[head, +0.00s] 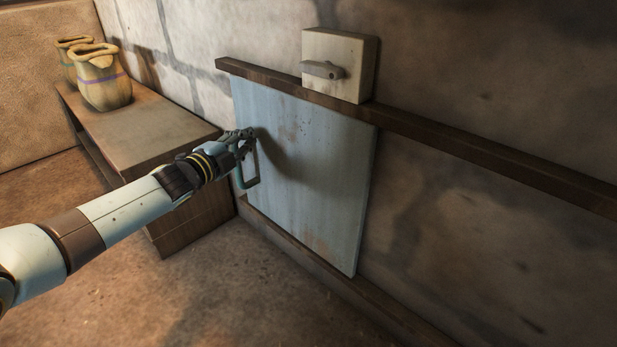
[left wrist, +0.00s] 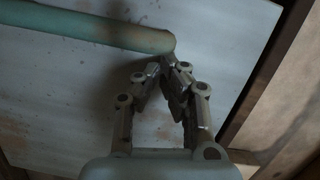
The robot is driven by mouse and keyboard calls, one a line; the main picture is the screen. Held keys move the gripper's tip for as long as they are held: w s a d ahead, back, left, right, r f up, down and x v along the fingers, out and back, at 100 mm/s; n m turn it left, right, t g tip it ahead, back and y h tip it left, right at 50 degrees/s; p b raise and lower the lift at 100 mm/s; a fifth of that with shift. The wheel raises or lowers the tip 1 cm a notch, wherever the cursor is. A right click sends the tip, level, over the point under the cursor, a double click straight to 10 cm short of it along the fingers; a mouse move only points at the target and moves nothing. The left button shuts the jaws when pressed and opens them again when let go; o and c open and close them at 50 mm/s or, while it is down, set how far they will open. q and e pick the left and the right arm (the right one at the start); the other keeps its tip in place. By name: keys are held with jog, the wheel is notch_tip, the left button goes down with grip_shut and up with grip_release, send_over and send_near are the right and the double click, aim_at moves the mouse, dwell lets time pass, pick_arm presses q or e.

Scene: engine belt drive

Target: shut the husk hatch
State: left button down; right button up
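The husk hatch (head: 312,180) is a pale blue, worn panel on the stone wall, between a dark upper rail (head: 460,140) and a lower rail. It also fills much of the left wrist view (left wrist: 60,95). Its green handle (head: 257,180) is a bar loop near the panel's left edge. In the left wrist view the handle's bar (left wrist: 90,30) ends just by my fingertips. My left gripper (head: 246,140) is at the handle's upper end. Its fingertips meet, with nothing visible between them; whether they touch the handle is unclear. My right gripper is out of view.
A pale block with a grey lever (head: 324,70) sits on the wall above the hatch. A wooden bench (head: 145,130) stands left of the hatch, with two sacks (head: 104,85) on it. The wall right of the panel and the floor in front are clear.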

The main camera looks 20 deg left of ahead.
pick_arm(q)
jog(key=shift+w+a, duration=0.2)
jog(key=shift+a, duration=0.3)
jog(key=shift+w+a, duration=0.15)
jog(key=shift+a, duration=0.3)
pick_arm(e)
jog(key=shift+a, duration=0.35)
